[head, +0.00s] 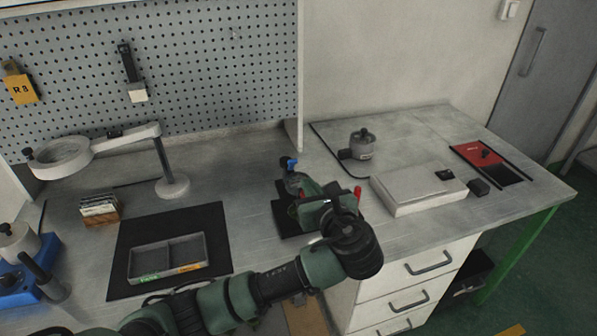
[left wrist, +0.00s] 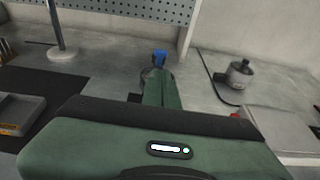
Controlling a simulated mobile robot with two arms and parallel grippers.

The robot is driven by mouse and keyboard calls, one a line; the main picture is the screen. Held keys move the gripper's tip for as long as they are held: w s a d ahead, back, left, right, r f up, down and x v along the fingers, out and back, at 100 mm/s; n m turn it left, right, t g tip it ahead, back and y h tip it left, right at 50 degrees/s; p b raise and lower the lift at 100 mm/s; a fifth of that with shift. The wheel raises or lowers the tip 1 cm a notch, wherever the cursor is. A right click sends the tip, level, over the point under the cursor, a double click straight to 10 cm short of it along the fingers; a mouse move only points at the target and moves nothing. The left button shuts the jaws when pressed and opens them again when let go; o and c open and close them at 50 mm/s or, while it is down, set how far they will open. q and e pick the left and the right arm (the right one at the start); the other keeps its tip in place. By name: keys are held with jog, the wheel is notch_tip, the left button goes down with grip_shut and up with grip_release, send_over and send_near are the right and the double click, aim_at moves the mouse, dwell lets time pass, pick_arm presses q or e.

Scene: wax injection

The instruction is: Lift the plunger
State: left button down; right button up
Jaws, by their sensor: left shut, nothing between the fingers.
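A small bench device with a blue top (head: 289,163) stands on a dark base plate (head: 287,222) near the middle of the bench. My left gripper (head: 305,188) is in front of and over it, hiding most of its body. The blue top also shows just beyond the shut green fingers in the left wrist view (left wrist: 160,57). The fingers hold nothing; I cannot tell whether they touch the device. A red part (head: 358,193) shows beside the gripper. No separate plunger can be made out clearly. My right gripper is not in view.
A grey divided tray (head: 166,259) lies on a black mat (head: 215,224) to the left. A magnifier lamp (head: 171,186) stands behind. A grey pot (head: 361,146), a pale box (head: 417,188) and a red-and-black panel (head: 490,163) are to the right.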

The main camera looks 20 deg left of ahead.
pick_arm(q)
send_near(292, 164)
jog(key=x, duration=0.4)
jog(key=shift+w+a+f, duration=0.15)
jog(key=shift+w+f, duration=0.1)
jog(key=shift+w, duration=0.05)
jog(key=shift+w+a+f, duration=0.15)
jog(key=shift+w+a, duration=0.15)
jog(key=shift+w, duration=0.2)
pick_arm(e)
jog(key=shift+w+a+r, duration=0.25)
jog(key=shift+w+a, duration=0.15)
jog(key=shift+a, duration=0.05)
pick_arm(q)
jog(key=shift+p, duration=0.3)
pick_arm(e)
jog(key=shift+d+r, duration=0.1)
